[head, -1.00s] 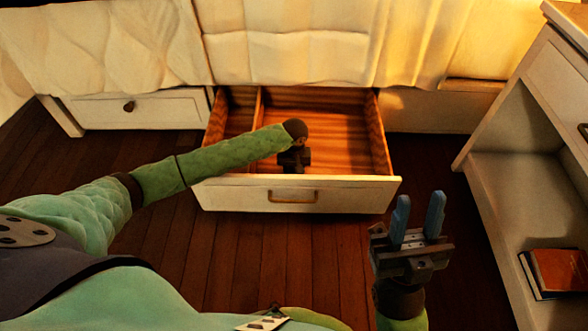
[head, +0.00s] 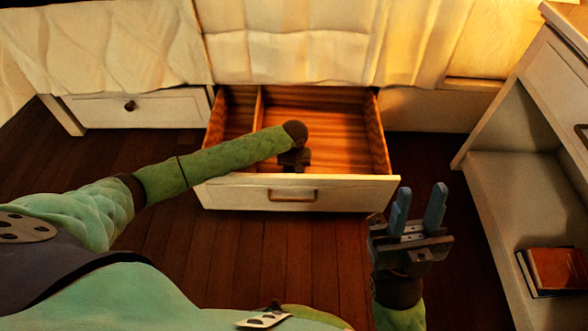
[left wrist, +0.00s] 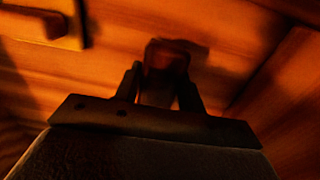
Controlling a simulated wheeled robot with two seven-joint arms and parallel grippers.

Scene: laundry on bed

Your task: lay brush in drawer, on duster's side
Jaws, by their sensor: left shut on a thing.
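The drawer (head: 297,194) is pulled open, with a divider (head: 257,112) between a narrow left compartment and a wide right one. My left gripper (head: 295,160) reaches down into the front of the wide compartment; my forearm hides its fingertips in the head view. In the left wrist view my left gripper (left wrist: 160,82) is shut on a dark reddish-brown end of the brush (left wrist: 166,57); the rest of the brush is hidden. I cannot make out the duster for sure. My right gripper (head: 418,222) is open and empty, right of the drawer front.
A brown, edged shape (left wrist: 40,22) shows at the top left of the left wrist view; I cannot tell what it is. A shut drawer (head: 135,108) is at the left. A white cabinet (head: 500,190) holding books (head: 555,270) stands at the right. The wide compartment's back looks clear.

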